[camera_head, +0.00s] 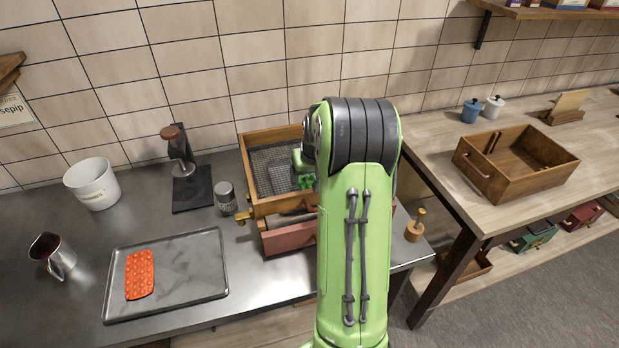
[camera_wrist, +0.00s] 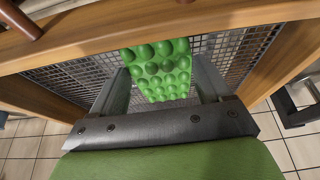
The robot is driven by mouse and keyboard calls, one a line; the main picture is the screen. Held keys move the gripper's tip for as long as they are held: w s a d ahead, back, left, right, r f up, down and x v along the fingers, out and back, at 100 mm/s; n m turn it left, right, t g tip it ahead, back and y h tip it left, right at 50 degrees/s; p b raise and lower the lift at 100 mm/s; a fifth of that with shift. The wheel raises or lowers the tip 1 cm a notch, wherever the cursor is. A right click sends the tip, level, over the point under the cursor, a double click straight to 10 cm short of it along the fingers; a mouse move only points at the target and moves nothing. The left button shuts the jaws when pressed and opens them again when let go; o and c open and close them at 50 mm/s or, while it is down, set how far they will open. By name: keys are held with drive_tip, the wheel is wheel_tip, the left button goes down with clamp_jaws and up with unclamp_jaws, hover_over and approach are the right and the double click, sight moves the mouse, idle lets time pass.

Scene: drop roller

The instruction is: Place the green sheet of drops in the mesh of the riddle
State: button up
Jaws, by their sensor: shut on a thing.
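The green sheet of drops (camera_wrist: 160,68) shows in the wrist view between the two fingers of my gripper (camera_wrist: 165,90), which is shut on it. A small part of the green sheet (camera_head: 306,181) also shows in the head view, over the mesh. The riddle has a wooden frame (camera_head: 251,174) and a grey wire mesh (camera_head: 270,165); in the wrist view the mesh (camera_wrist: 65,75) lies behind the sheet and fingers. The sheet is inside the frame's outline; I cannot tell whether it touches the mesh. My arm hides the riddle's right part in the head view.
A red sheet of drops (camera_head: 140,274) lies on a metal tray (camera_head: 205,290) at the left. A metal jar (camera_head: 226,197) and a black stand (camera_head: 192,190) are left of the riddle. A pinkish drawer (camera_head: 285,238) is below it. A wooden box (camera_head: 540,170) sits on the right bench.

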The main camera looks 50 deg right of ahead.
drive_tip(key=shift+f, duration=0.65)
drive_tip(key=shift+f, duration=0.15)
drive_tip(key=o, duration=1.1)
